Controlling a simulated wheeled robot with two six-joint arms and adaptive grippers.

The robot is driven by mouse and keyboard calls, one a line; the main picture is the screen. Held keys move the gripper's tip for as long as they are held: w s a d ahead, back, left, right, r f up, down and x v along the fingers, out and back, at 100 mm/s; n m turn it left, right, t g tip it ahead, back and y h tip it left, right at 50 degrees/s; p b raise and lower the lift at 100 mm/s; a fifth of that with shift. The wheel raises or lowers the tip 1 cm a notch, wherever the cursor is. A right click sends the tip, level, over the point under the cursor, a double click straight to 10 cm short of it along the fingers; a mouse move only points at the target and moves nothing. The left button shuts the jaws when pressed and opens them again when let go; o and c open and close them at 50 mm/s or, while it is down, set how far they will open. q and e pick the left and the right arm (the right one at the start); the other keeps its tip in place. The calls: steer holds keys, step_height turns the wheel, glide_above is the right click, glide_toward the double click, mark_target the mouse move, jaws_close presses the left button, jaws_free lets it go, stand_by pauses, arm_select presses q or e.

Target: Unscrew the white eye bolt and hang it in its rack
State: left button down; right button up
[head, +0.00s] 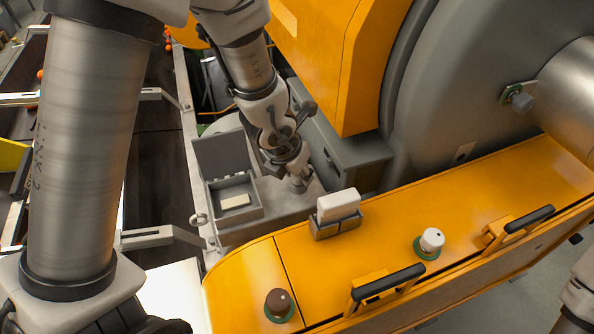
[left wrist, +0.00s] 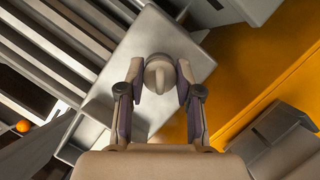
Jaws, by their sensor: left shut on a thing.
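My left gripper (head: 290,168) reaches down over the light grey bench top, beyond the yellow ledge. In the left wrist view, the two dark-padded fingers of this gripper (left wrist: 158,82) are shut on a pale round piece with an upright ridge, which I take for the white eye bolt (left wrist: 158,75). Its lower part and any thread are hidden. My right gripper is not in view.
A grey open-lidded box (head: 262,213) with a pale block inside stands left of the gripper. A white block (head: 338,205) sits in a grey holder on the yellow ledge (head: 385,230). Knobs and black handles line the ledge. A large grey drum (head: 450,90) rises at right.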

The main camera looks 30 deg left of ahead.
arm_select(q)
steer(key=shift+w, duration=0.1)
steer(key=c, duration=1)
jaws_free()
steer(key=shift+w, duration=0.15)
steer(key=m+h, duration=0.1)
steer(key=m, duration=0.1)
steer(key=shift+m, duration=0.3)
steer(key=shift+m+g+h, duration=0.5)
steer(key=shift+m+h, duration=0.3)
steer(key=shift+m, duration=1.5)
steer(key=shift+c, duration=0.3)
steer(key=c, duration=0.6)
